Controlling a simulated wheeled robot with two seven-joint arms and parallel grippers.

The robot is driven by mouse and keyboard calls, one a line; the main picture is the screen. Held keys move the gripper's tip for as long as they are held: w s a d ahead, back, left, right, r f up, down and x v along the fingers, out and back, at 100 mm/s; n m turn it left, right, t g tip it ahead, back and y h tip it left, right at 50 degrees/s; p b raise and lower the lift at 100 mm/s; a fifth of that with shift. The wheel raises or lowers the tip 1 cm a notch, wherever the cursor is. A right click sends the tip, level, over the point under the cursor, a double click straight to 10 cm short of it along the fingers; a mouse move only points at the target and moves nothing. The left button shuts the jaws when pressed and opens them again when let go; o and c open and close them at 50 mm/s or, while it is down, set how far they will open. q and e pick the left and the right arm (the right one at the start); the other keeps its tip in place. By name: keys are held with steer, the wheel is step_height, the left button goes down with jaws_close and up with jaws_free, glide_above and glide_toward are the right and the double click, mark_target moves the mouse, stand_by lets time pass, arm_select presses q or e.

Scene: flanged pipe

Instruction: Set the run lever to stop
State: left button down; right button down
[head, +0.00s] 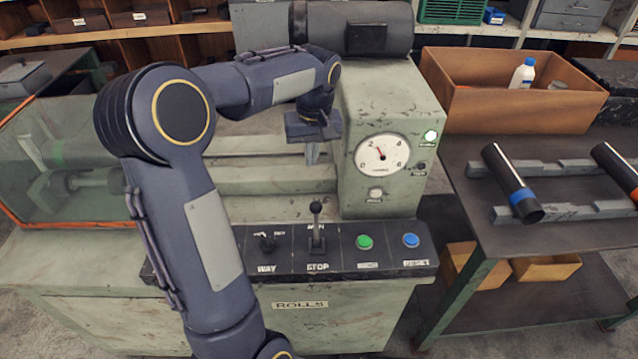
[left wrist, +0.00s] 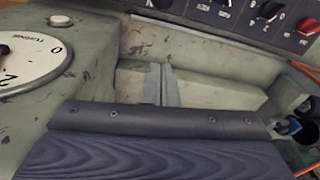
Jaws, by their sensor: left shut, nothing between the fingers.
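The run lever (head: 316,226) is a metal stick with a black ball knob, on the dark control panel of the grey-green machine. RUN is lettered behind it and STOP in front. The knob stands up over the RUN side, partly covering that word. My left gripper (head: 312,156) is shut and empty, pointing down over the machine bed, beyond the lever and apart from it. Its closed fingers also show in the left wrist view (left wrist: 161,85). I cannot make out the lever in the left wrist view. My right gripper is not in view.
Beside the lever are a black selector knob (head: 267,243) on the left, then a green button (head: 364,242) and a blue button (head: 411,241) on the right. The dial housing (head: 392,120) stands right of my gripper. A side table (head: 545,235) holds dark pipes.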

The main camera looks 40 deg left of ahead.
arm_select(q)
steer(key=shift+f, duration=0.1)
step_height(320, 180, down, 9)
steer(key=s+d+p, duration=0.1)
steer(key=s+d, duration=0.1)
steer(key=shift+s, duration=0.2)
stand_by(0.3)
steer(key=shift+d, duration=0.15)
steer(key=s+d+r+t+y+b, duration=0.1)
steer(key=s+d+t+y+b, duration=0.5)
steer(key=b, duration=2.1)
steer(key=shift+s+d+r+t+y, duration=0.3)
steer(key=shift+s+d+t+y, duration=0.15)
steer(key=shift+s+t, duration=0.6)
